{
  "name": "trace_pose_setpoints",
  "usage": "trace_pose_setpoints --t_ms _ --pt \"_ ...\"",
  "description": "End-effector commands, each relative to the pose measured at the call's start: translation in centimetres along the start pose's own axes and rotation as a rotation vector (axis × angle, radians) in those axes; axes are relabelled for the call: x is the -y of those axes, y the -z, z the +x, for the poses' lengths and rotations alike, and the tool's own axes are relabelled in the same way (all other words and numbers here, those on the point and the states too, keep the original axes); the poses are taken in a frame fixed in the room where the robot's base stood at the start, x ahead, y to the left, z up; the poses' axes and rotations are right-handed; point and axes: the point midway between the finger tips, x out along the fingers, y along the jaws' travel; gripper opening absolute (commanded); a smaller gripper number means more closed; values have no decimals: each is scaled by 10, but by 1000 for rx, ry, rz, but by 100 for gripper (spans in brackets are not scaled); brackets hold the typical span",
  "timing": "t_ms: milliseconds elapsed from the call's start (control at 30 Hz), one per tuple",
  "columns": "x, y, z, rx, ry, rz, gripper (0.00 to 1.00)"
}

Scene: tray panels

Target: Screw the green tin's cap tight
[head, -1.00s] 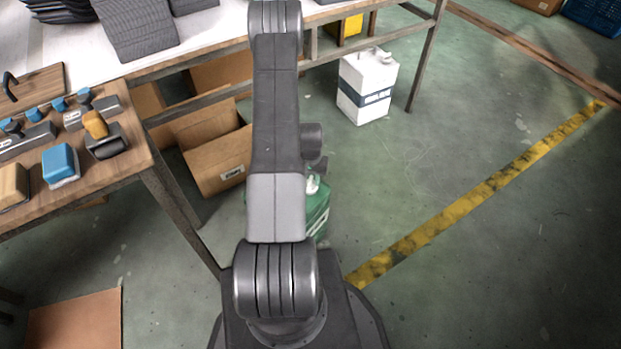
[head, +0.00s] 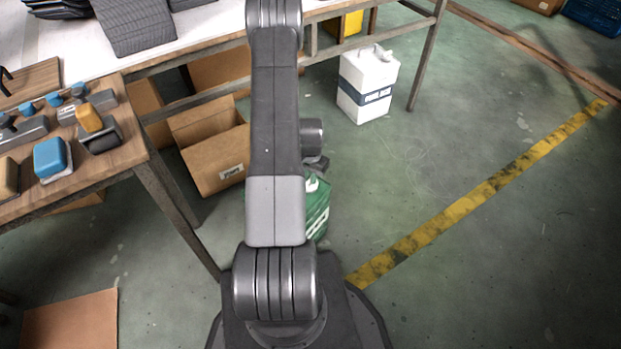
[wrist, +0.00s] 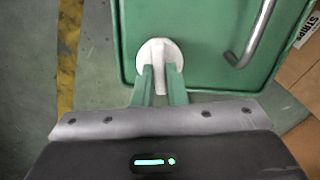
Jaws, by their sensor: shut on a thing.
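The green tin (head: 318,212) stands on the floor, partly hidden behind my arm in the head view. In the wrist view its green top (wrist: 190,60) fills the upper middle, with a curved metal handle (wrist: 256,38) to the right. The white cap (wrist: 158,52) sits near the tin's edge and has a raised ridge across it. My gripper (wrist: 159,82) has its two green fingers closed on either side of that ridge. In the head view the gripper is mostly hidden by the arm. Whether the cap is fully seated cannot be told.
A workbench (head: 160,170) with brushes and sponges stands at the left. An open cardboard box (head: 210,160) lies under it beside the tin. A white canister (head: 366,85) stands farther back. The floor to the right, with a yellow stripe (head: 470,203), is clear.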

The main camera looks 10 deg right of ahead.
Motion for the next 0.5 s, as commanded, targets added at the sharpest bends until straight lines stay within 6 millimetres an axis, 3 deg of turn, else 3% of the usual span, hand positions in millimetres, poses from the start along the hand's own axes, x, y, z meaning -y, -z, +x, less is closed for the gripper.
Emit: trace_pose_setpoints --t_ms 500 --pt "-1 0 0 0 0 172 0"
